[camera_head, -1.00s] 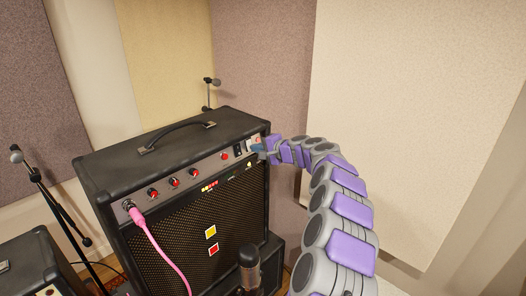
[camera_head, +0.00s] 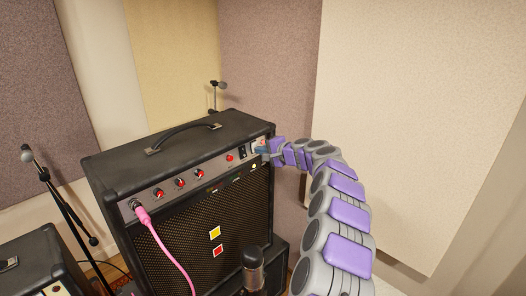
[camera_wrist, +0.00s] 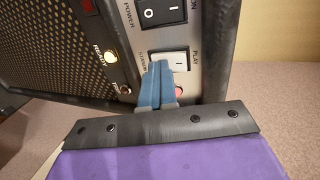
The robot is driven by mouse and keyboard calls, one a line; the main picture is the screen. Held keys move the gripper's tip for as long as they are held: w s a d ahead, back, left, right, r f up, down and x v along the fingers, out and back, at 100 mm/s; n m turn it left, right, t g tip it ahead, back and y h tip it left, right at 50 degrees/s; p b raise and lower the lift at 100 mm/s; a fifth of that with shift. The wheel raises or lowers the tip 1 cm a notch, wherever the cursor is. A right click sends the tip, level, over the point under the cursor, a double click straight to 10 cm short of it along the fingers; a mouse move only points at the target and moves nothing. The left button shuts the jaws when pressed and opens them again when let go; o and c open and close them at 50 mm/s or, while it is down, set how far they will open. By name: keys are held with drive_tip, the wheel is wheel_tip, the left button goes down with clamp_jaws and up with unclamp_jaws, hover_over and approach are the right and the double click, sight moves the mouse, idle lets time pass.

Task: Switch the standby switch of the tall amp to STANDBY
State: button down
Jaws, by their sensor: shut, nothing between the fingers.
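The tall amp (camera_head: 190,190) is a black cabinet with a silver control panel. Its white standby rocker switch (camera_wrist: 168,62) sits below the black power rocker (camera_wrist: 160,12) in the wrist view, with PLAY lettering on its right and partly readable lettering on its left. My gripper (camera_wrist: 160,66) has blue-grey fingers closed together, empty, with tips overlapping the lower part of the white rocker. Contact looks likely, but the rocker's tilt is hard to tell. In the head view my gripper (camera_head: 262,150) is at the panel's right end.
A pink cable (camera_head: 165,250) plugs into the panel's left end. A microphone (camera_head: 253,270) stands in front of the amp; another stand (camera_head: 60,195) is at left.

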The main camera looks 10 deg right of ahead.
drive_tip(key=shift+w+a+r+p, duration=0.1)
drive_tip(key=shift+r+p, duration=0.25)
drive_tip(key=shift+r, duration=0.3)
drive_tip(key=shift+w, duration=0.15)
drive_tip(key=shift+a, duration=0.1)
drive_tip(key=shift+s+d, duration=0.2)
drive_tip(key=shift+d, duration=0.05)
drive_tip(key=p+v, duration=0.1)
drive_tip(key=v, duration=1.2)
drive_tip(key=shift+s+d+p, duration=0.15)
drive_tip(key=shift+d+p, duration=0.05)
drive_tip(key=shift+p, duration=0.1)
drive_tip(key=shift+d+r, duration=0.1)
